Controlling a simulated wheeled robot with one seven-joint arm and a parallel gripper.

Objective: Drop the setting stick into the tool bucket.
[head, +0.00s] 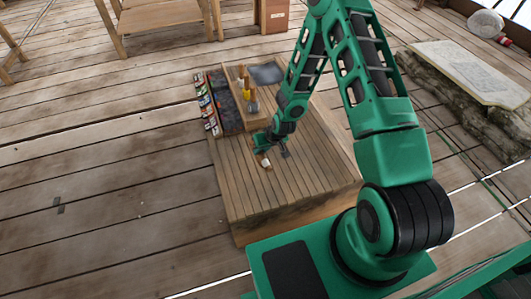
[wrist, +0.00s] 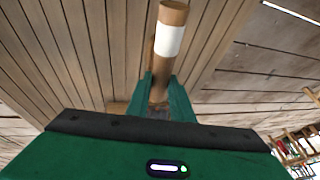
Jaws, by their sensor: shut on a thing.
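The setting stick, a brown wooden rod with a white band, is between my gripper's green fingers (wrist: 163,98) in the wrist view, where the stick (wrist: 170,32) points away from the palm. In the head view my gripper (head: 264,148) is over the slatted wooden platform, with the stick's pale band (head: 265,161) showing just below it. My gripper is shut on the stick. I cannot pick out the tool bucket with certainty in either view.
The wooden platform (head: 240,196) has a bare front part. At its back stand a dark tray (head: 223,98) and a wooden holder (head: 250,110) with yellow-handled tools. Several small jars line the left edge. A stone slab (head: 468,72) lies right; open deck lies left.

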